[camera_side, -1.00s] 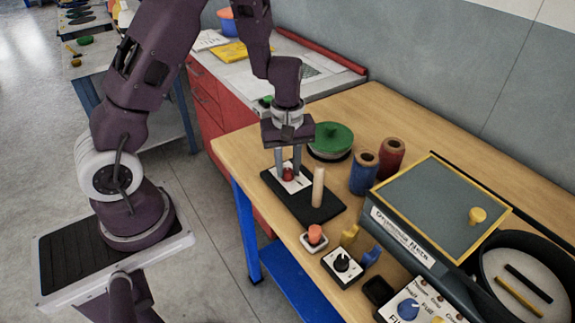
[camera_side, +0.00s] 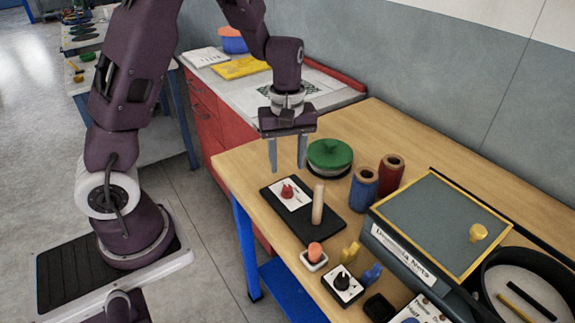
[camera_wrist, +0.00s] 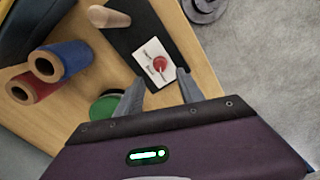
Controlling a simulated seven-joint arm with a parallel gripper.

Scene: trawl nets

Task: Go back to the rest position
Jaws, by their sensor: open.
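My gripper (camera_side: 287,168) is open and empty in the side view. It hangs above the far end of the black board (camera_side: 327,222). A white card with a small red piece (camera_side: 287,191) lies on that board, below the fingertips. In the wrist view, my fingers (camera_wrist: 157,85) stand apart, with the card and its round red piece (camera_wrist: 160,63) in line beyond them. A beige upright peg (camera_side: 318,203) stands on the board beside the card. My gripper touches nothing that I can see.
A green-lidded round container (camera_side: 330,158) stands close behind my gripper. Blue (camera_side: 364,188) and red-brown (camera_side: 390,173) spools stand to its right. A grey case with a yellow-edged lid (camera_side: 440,222) fills the right. Small pieces, including an orange-topped one (camera_side: 314,254), lie near the front edge.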

